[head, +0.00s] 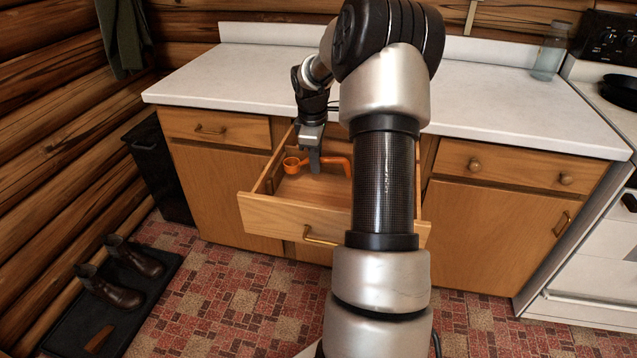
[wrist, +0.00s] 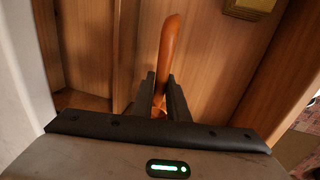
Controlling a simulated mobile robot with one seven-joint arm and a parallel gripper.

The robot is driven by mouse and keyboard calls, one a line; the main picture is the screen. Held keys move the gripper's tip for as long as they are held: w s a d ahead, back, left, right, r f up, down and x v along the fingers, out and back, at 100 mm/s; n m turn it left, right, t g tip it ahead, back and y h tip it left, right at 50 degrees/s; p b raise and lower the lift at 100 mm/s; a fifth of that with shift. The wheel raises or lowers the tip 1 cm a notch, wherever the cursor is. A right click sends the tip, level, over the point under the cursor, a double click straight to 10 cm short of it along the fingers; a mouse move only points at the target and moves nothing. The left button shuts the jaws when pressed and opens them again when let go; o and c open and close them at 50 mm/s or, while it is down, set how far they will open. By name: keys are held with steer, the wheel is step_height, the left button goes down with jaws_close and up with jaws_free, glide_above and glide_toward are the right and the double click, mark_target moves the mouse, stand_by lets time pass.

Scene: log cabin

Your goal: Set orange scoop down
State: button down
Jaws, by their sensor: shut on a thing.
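The orange scoop (head: 293,165) is inside the open drawer (head: 285,217), its round bowl to the left and its handle running to the right with a bent end. My gripper (head: 314,168) reaches down into the drawer and is shut on the scoop's handle. In the wrist view the orange handle (wrist: 169,45) sticks out from between the two dark fingers (wrist: 160,100). The bowl is hidden there. I cannot tell whether the scoop touches the drawer floor. Part of the drawer is hidden behind my arm.
The white countertop (head: 235,80) above the drawer is mostly clear. A glass jar (head: 550,52) stands at its back right, beside a stove with a black pan (head: 619,91). A dark bin (head: 160,170) and boots (head: 110,290) are on the left.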

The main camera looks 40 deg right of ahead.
step_height(320, 180, down, 5)
steer(key=shift+b, duration=0.7)
steer(key=shift+f, duration=0.2)
steer(key=c, duration=1.7)
jaws_free()
steer(key=shift+r, duration=0.1)
steer(key=r+p, duration=0.1)
steer(key=r, duration=0.3)
steer(key=s+a+r+p, duration=0.1)
steer(key=r, duration=0.3)
steer(key=a+r+p, duration=0.1)
steer(key=r, duration=0.3)
steer(key=shift+s, duration=0.3)
